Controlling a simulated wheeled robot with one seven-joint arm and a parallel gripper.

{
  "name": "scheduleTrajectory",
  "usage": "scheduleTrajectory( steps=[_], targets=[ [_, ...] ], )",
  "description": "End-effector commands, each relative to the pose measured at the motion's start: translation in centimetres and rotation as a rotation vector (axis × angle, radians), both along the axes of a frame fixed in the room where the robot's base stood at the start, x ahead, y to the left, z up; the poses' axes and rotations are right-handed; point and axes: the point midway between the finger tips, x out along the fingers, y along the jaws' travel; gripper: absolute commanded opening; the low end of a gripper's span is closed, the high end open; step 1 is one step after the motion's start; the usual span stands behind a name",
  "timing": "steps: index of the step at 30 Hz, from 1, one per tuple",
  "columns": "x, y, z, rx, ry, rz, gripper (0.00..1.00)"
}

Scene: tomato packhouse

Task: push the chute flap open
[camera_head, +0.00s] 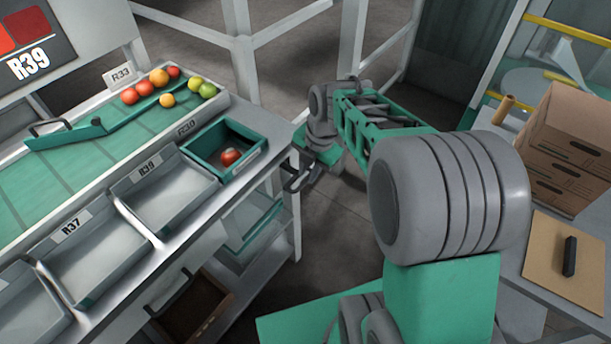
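No part is clearly marked as the chute flap. A long green hinged bar (120,120) with a black handle lies slanted across the green sorting belt (70,170). My gripper (301,180) is small and dark in view, just off the bench's right end, beside the green tray (262,150). It appears apart from the tray. Its finger gap is too small to judge, and my arm hides nothing of the belt.
The green tray holds one red tomato (231,157). Grey trays (165,190) line the bench front. Several tomatoes (160,78) sit at the belt's far end. A right-hand table holds cardboard boxes (570,150) and a clipboard-like board (545,255). Floor shows between bench and table.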

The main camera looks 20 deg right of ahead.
Motion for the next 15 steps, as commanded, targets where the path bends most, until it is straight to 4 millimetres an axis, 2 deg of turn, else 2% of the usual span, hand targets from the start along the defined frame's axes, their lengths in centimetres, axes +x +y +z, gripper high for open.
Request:
scheduleTrajectory(
  steps=[3, 6, 13, 15],
  targets=[
    [0.3, 0.2, -1.8, 0.001, 0.002, 0.0, 0.2],
    [0.4, 0.3, -2.5, 0.0, 0.001, -0.002, 0.2],
    [0.4, 0.2, -2.6, 0.0, 0.0, -0.004, 0.2],
    [0.4, 0.2, -2.6, 0.0, 0.0, -0.004, 0.15]
  ],
)
